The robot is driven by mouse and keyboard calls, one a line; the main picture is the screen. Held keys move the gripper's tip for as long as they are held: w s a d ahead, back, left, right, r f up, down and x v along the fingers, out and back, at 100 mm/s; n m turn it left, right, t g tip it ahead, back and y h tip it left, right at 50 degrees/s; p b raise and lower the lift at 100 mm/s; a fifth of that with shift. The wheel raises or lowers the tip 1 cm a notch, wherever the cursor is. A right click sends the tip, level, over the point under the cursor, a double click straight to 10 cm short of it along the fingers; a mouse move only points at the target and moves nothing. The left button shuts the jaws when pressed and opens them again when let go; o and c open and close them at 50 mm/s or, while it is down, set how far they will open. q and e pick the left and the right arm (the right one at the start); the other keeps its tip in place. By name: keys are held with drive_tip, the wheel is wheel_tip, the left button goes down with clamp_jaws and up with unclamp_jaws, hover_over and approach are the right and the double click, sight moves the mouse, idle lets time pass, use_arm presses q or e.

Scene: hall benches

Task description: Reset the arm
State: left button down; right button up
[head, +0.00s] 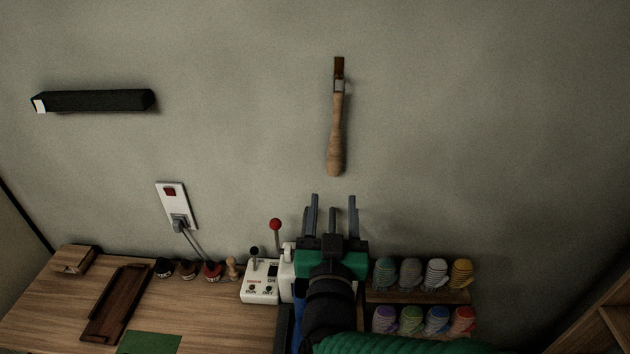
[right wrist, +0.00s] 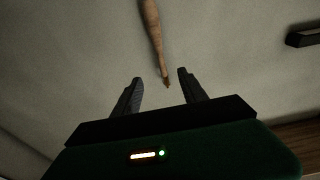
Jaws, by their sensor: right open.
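My right gripper (head: 333,215) is open and empty, its fingers pointing up toward the wall above the bench. In the head view a brush with a wooden handle (head: 336,135) hangs upright on the wall, just above the fingertips and apart from them. The right wrist view shows my right gripper (right wrist: 160,90) with its two fingers spread and the tapered brush handle (right wrist: 152,30) beyond them, nothing held. My right arm comes in from the bottom and hides part of the bench. My left gripper is not in view.
A control box (head: 261,288) with levers stands left of my right gripper. A rack of coloured thread spools (head: 437,272) stands to its right. A dark wooden tray (head: 116,303) lies on the bench at left. A black bar (head: 100,101) and a plugged socket (head: 176,205) are on the wall.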

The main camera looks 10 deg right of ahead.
wheel_tip(320, 180, down, 21)
drive_tip(key=a+n+g+y+b, duration=0.1)
drive_tip(key=n+g+y+b, duration=0.25)
drive_tip(key=g+y, duration=0.3)
drive_tip(key=s+d+f+g+b, duration=0.1)
drive_tip(key=s+d+f+g, duration=0.2)
drive_tip(key=s+f, duration=0.4)
drive_tip(key=s+d+f+g+b, duration=0.1)
drive_tip(key=s+d+f+g, duration=0.3)
drive_tip(key=s+f+g, duration=0.2)
drive_tip(key=shift+s+f+h+b, duration=0.35)
drive_tip(key=shift+s+f+h, duration=0.15)
drive_tip(key=shift+s, duration=0.6)
drive_tip(key=shift+a+g, duration=0.2)
drive_tip(key=shift+g, duration=0.05)
drive_tip(key=shift+w, duration=0.1)
